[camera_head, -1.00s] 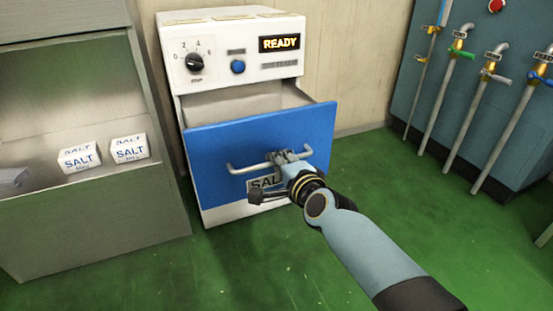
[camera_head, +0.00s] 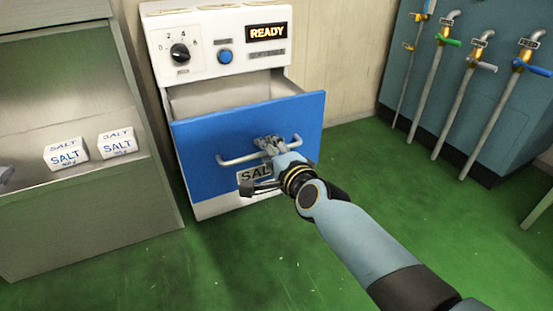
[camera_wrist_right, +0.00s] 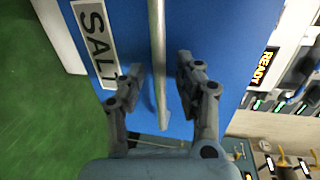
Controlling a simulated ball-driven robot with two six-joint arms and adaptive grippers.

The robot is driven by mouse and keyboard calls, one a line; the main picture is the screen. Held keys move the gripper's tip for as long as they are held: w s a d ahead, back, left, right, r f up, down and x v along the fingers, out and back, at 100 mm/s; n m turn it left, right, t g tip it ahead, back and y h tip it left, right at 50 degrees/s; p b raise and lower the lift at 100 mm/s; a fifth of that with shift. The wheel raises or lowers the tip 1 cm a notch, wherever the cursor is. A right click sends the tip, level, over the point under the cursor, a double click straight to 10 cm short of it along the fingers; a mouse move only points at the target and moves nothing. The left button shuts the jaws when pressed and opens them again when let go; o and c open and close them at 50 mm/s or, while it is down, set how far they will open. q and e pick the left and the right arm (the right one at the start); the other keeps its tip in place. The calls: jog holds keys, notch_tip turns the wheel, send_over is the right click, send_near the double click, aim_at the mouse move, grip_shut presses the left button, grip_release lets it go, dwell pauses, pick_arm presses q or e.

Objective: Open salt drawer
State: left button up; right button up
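The salt drawer (camera_head: 215,165) has a blue front and a SALT label (camera_head: 252,174). It stands pulled out of a white machine, and its open top shows behind the front. A grey bar handle (camera_head: 230,161) crosses the front. My right gripper (camera_head: 270,145) is at the right part of this handle. In the right wrist view, the fingers of my right gripper (camera_wrist_right: 160,75) stand open on either side of the handle (camera_wrist_right: 157,35), with a gap on each side. My arm and wrist hide part of the label in the head view. My left gripper is not in view.
The white machine (camera_head: 215,72) has a dial (camera_head: 180,54), a blue button and a READY display (camera_head: 268,33). Salt packs (camera_head: 66,154) sit on a grey shelf unit (camera_head: 90,215) to the left. Pipes with taps (camera_head: 480,120) stand at the right. Green floor is clear in front.

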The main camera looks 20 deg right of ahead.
jog(key=v, duration=1.1)
jog(key=shift+s, duration=0.2)
jog(key=shift+f, duration=0.1)
